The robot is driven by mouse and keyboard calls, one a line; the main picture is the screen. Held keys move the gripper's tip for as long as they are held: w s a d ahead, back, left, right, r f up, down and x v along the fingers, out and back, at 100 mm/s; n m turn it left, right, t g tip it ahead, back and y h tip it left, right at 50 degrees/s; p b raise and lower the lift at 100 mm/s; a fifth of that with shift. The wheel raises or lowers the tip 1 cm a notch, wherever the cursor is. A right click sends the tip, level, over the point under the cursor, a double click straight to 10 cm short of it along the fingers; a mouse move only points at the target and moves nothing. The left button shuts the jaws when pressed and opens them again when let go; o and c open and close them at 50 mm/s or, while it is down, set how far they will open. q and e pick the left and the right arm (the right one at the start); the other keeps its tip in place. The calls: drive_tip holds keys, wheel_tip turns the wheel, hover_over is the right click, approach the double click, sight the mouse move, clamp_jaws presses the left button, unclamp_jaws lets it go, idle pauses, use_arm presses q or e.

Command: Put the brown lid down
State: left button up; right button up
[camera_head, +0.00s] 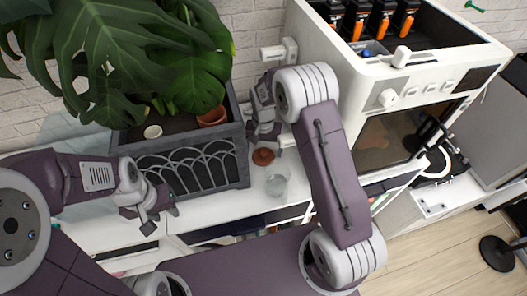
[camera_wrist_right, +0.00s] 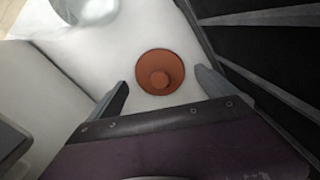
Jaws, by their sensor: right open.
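The brown lid (camera_head: 263,156) lies flat on the white worktop, beside the planter's right end. In the right wrist view the lid (camera_wrist_right: 160,72) is a round disc with a knob facing the camera. My right gripper (camera_head: 262,133) is just behind the lid in the head view. In the wrist view its two fingers (camera_wrist_right: 162,88) are apart, one to each side of the lid's near edge, with nothing held. My left gripper (camera_head: 158,212) hangs in front of the planter at the worktop's front; its finger gap is too small to judge.
A clear glass jar (camera_head: 277,185) stands just in front of the lid. A dark planter box (camera_head: 190,168) with a large leafy plant stands to the left. A white machine (camera_head: 410,92) stands at the right. My right arm crosses the worktop.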

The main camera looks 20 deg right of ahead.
sight(263, 152)
wheel_tip(263, 152, up, 11)
drive_tip(key=shift+p, duration=0.3)
drive_tip(key=shift+f, duration=0.1)
